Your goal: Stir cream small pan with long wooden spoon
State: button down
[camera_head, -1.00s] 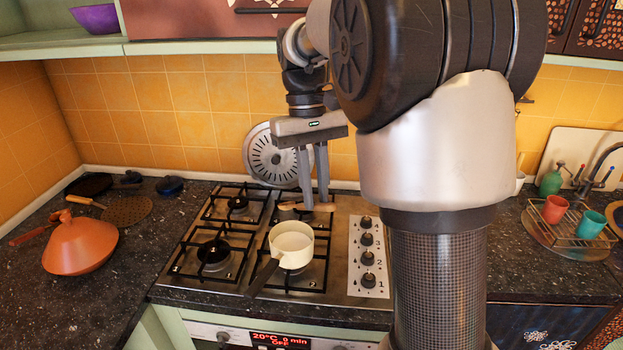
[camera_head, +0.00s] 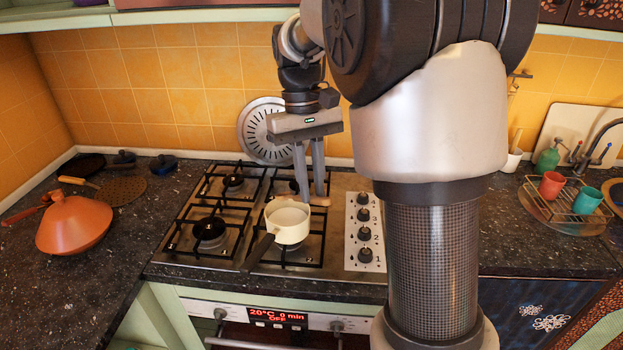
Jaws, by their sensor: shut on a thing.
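The cream small pan (camera_head: 288,226) stands on the front right burner of the gas hob, its dark handle pointing toward the front left. My gripper (camera_head: 311,196) points down just behind the pan's rim, at its back right. It is shut on the wooden spoon (camera_head: 321,201), of which a short light-brown end shows to the right of the fingers. The rest of the spoon is hidden or too small to make out. I cannot tell whether the spoon touches the pan or reaches inside it.
The hob (camera_head: 270,262) has black grates and a row of knobs (camera_head: 364,234) on its right. A round slotted metal disc (camera_head: 264,131) leans on the back wall. An orange lidded pot (camera_head: 75,223) stands left; a rack with cups (camera_head: 566,204) stands right. My arm blocks the middle right.

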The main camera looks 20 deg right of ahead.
notch_tip(320, 180, down, 8)
jog(key=b, duration=0.3)
jog(key=shift+r, duration=0.25)
dwell(0.5)
